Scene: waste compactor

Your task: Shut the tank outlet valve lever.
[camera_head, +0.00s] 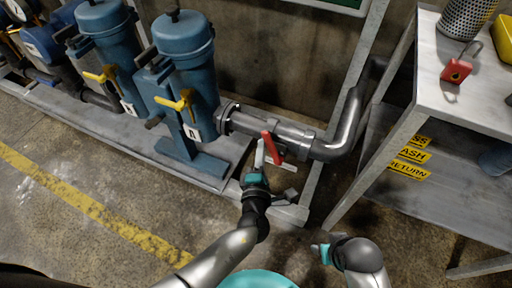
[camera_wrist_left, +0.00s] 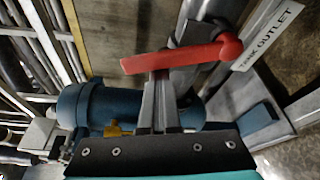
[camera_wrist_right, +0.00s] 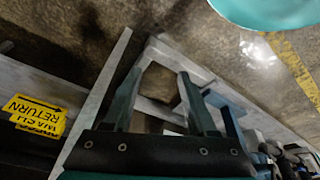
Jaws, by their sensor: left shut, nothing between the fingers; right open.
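The red valve lever (camera_head: 271,148) sits on the grey outlet pipe (camera_head: 295,133) and lies crosswise to it. In the left wrist view the lever (camera_wrist_left: 185,56) spans just beyond the fingertips, beside the white "TANK OUTLET" tag (camera_wrist_left: 268,36). My left gripper (camera_head: 261,156) is shut and empty, close to the lever's near side. Its fingers (camera_wrist_left: 160,82) seem to reach the lever, but I cannot tell if they touch. My right gripper (camera_head: 318,250) is open and empty, low over the floor at right; its spread fingers show in the right wrist view (camera_wrist_right: 160,95).
Blue filter housings (camera_head: 187,70) with yellow levers (camera_head: 178,102) stand left of the valve. A grey bench (camera_head: 440,70) with a red padlock (camera_head: 456,71) stands at right. A metal upright (camera_head: 352,75) rises behind the pipe.

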